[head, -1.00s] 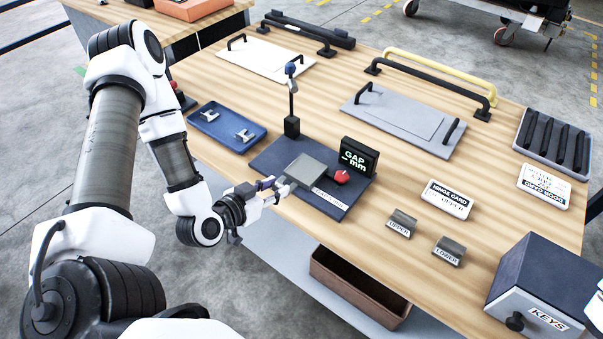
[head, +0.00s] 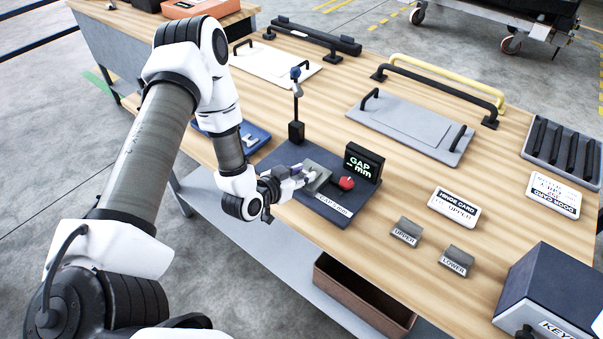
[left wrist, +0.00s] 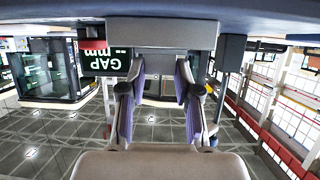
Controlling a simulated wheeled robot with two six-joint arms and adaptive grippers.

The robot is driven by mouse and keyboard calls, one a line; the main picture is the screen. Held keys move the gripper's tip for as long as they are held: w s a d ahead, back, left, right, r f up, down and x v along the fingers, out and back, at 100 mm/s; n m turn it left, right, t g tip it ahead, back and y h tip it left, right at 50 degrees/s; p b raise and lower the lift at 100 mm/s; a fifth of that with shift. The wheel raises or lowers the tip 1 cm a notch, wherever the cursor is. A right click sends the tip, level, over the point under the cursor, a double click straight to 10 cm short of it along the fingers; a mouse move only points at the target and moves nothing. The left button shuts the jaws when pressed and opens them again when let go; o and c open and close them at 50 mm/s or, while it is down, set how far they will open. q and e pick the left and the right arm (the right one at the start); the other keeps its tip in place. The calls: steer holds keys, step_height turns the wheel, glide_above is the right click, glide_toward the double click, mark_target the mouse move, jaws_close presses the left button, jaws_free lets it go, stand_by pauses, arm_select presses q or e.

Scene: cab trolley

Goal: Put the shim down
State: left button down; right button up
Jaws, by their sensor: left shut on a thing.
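My left gripper (head: 304,177) is at the grey square plate (head: 321,174) on the dark gauge base (head: 343,211). It is shut on the shim, which its fingers mostly hide in the head view. In the left wrist view, the fingers (left wrist: 158,72) with purple pads reach up to the front of a grey block (left wrist: 175,34). I cannot tell whether the shim touches the plate. The gauge display (head: 363,162) reads "GAP -- mm". My right gripper is not in view.
A red button (head: 346,183) sits beside the display, and a thin post (head: 296,110) stands behind the plate. The blue tray (head: 257,134) is partly hidden by my left arm. UPPER (head: 406,232) and LOWER (head: 457,261) blocks stand to the right.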

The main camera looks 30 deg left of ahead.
arm_select(q)
steer(key=c, duration=0.8)
jaws_free()
steer(key=shift+f, duration=0.1)
steer(key=shift+s+r, duration=0.1)
steer(key=shift+r, duration=0.1)
steer(key=p+v, duration=0.1)
steer(key=v, duration=1)
steer(key=s+d+f+g, duration=0.3)
steer(key=s+f+g, duration=0.1)
steer(key=s+f, duration=0.1)
steer(key=s+d+f+n+g, duration=0.1)
steer(key=s+d+f+g, duration=0.2)
steer(key=s+f+g, duration=0.2)
steer(key=s+d+f+g+y, duration=0.1)
steer(key=s+d+f+g, duration=0.2)
steer(key=s+f, duration=0.3)
steer(key=shift+s+d+f+n+g, duration=0.1)
steer(key=shift+s+n+g, duration=0.05)
steer(key=shift+s+g, duration=0.3)
steer(key=shift+s+d+f+n+g, duration=0.15)
steer(key=shift+s+g, duration=0.2)
steer(key=shift+s, duration=0.2)
